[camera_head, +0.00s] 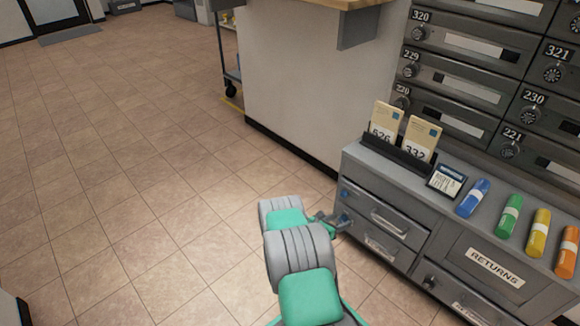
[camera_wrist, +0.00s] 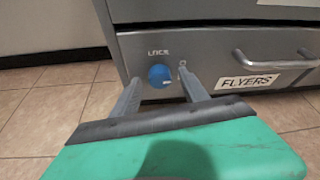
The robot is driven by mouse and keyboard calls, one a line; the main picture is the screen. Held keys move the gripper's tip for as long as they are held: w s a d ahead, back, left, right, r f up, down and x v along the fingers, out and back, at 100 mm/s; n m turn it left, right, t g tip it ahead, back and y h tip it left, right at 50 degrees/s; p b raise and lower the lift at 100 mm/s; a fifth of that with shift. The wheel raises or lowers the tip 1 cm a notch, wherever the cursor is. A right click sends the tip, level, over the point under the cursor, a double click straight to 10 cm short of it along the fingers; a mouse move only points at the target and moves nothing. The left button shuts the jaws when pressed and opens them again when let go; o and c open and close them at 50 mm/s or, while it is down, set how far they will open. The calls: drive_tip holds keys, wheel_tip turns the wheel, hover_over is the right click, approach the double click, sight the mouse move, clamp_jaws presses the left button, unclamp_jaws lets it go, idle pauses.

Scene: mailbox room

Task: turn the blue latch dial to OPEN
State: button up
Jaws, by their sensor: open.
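The blue latch dial (camera_wrist: 160,76) is a round knob on the left part of a grey drawer front in the wrist view. A short white mark shows on its lower right side. My gripper (camera_wrist: 158,82) is open, with one finger on each side of the dial. I cannot tell whether the fingers touch it. In the head view my gripper (camera_head: 332,219) is at the left end of the grey cabinet (camera_head: 408,262), where small blue spots show.
A FLYERS label (camera_wrist: 248,81) and a bar handle (camera_wrist: 275,62) are right of the dial. On the cabinet top stand a card holder (camera_head: 397,158) and several coloured cylinders, including a blue one (camera_head: 473,198). Mailboxes rise behind. The tiled floor (camera_head: 130,150) at left is clear.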

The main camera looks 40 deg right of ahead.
drive_tip(key=r+p+v, duration=0.1)
drive_tip(key=p+v, duration=0.3)
drive_tip(key=v, duration=0.4)
drive_tip(key=w+a+r+m+y+p, duration=0.1)
drive_tip(key=w+a+r+m+p, duration=0.2)
drive_tip(key=r, duration=0.6)
drive_tip(key=w+a+r+m+y+p, duration=0.2)
drive_tip(key=r+p, duration=0.3)
drive_tip(key=r, duration=0.4)
drive_tip(key=w+a+r+m+y+p, duration=0.1)
drive_tip(key=w+a+r+m+p, duration=0.3)
drive_tip(key=r, duration=0.5)
drive_tip(key=shift+w+m+t+y+p, duration=0.3)
drive_tip(key=shift+w+m+t, duration=0.1)
drive_tip(key=shift+w, duration=0.1)
drive_tip(key=shift+r, duration=0.1)
